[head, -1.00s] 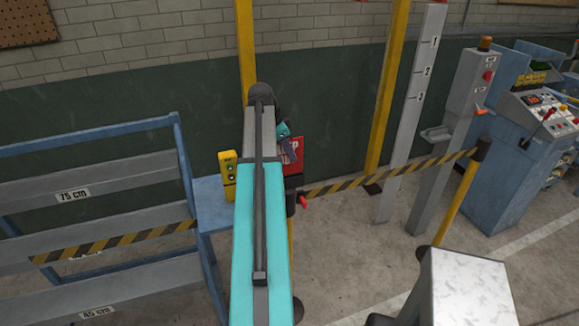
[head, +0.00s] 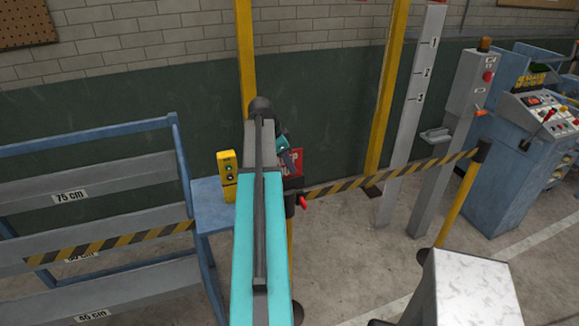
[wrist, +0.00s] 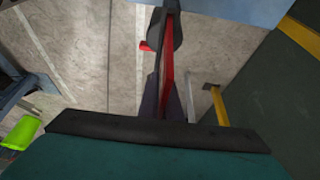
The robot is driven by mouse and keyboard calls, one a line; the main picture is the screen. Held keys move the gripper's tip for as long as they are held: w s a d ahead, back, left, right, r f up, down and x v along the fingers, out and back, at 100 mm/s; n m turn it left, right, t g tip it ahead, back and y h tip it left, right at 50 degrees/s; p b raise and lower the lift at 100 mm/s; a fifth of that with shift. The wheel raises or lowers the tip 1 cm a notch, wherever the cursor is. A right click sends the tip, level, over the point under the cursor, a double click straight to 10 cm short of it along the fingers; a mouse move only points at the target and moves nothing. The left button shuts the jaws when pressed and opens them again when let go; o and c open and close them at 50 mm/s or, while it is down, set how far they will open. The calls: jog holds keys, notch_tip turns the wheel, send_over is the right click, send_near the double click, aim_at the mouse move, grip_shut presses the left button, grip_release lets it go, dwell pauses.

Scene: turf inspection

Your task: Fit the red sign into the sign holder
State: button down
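The red sign (head: 295,161) with white lettering is upright beside the end of my arm in the head view, partly hidden by my gripper (head: 288,158). In the wrist view the sign (wrist: 167,66) shows edge-on as a thin red strip. My gripper (wrist: 166,100) has its dark fingers on either side of the strip and looks shut on it. A dark post head with a red lever (wrist: 145,46) lies at the sign's far end; it appears to be the sign holder (head: 291,204). Whether the sign touches it or sits in a slot is unclear.
A yellow-black barrier tape (head: 385,178) runs right from the dark post head to a yellow post (head: 463,200). A yellow button box (head: 228,176) stands on a blue ledge (head: 210,207) at left. A green wall (head: 330,110) is behind.

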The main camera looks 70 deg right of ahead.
jog(key=shift+f, duration=0.15)
jog(key=c, duration=2)
grip_release()
jog(key=shift+b+v, duration=1.8)
jog(key=shift+v, duration=3.75)
jog(key=shift+w+a+r, duration=0.15)
jog(key=shift+w+r, duration=0.05)
jog(key=shift+r, duration=0.35)
